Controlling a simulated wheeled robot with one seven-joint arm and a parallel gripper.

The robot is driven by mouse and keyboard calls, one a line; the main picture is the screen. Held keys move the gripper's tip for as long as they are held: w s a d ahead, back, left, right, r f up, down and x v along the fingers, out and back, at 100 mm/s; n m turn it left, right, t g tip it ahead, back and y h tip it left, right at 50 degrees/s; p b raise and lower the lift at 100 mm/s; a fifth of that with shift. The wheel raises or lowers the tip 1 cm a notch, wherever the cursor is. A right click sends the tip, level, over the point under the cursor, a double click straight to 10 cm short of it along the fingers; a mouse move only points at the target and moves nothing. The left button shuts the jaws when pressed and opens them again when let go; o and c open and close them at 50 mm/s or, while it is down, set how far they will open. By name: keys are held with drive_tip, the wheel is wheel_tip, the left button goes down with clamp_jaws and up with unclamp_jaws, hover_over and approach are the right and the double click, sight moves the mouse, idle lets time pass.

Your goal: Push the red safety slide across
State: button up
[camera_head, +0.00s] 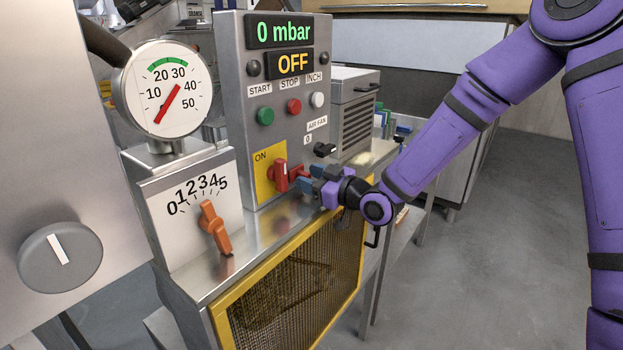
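A red switch handle (281,176) stands on the yellow plate (262,182) marked ON, low on the grey control panel. A smaller red part (299,171) sits just right of it, partly hidden by my gripper; I cannot tell whether it is a separate slide or part of the handle. My gripper (312,180) reaches in from the right, with its blue-grey fingertips at or very close to this red part. Contact and the finger gap are too small to make out. The panel displays (280,32) read 0 mbar and OFF.
A black knob (324,150) sits just above my gripper. Green (265,116), red (294,106) and white (317,99) buttons are higher up. An orange lever (214,228) and round gauge (168,92) stand left. A yellow-framed mesh guard (290,290) lies below. Open floor lies right.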

clamp_jaws()
drive_tip(key=shift+s+a, duration=0.55)
drive_tip(key=shift+s, duration=0.15)
drive_tip(key=shift+s+a, duration=0.5)
drive_tip(key=shift+s, duration=0.2)
drive_tip(key=shift+o, duration=0.2)
unclamp_jaws()
